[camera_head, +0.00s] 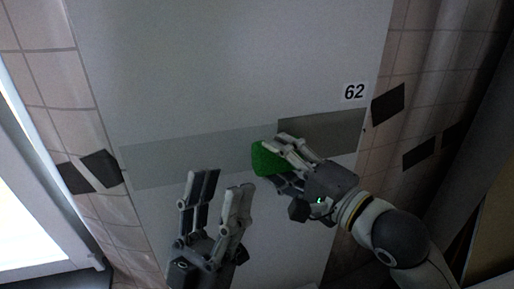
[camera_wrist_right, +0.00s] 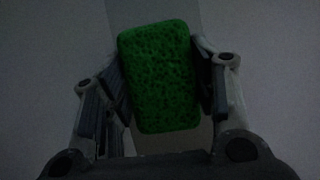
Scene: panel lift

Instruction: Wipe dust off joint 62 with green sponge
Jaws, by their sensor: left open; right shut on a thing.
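The green sponge (camera_head: 267,158) is between the fingers of my right gripper (camera_head: 284,163), against or just in front of the band on the panel; I cannot tell if it touches. The right wrist view also shows the sponge (camera_wrist_right: 160,78), with the fingers of the right gripper (camera_wrist_right: 165,85) shut on its two sides. The joint strip on the white panel (camera_head: 230,60) is darker grey, dusty-looking (camera_head: 335,131) right of the sponge and paler (camera_head: 175,163) left of it. The label 62 (camera_head: 354,92) sits above its right end. My left gripper (camera_head: 222,190) is open and empty, below the strip.
Tiled walls (camera_head: 40,85) flank the panel on both sides. Dark patches (camera_head: 388,103) lie on the tiles beside the strip at right, and others (camera_head: 100,167) at left. A bright opening (camera_head: 30,210) is at the lower left. The panel above the strip is clear.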

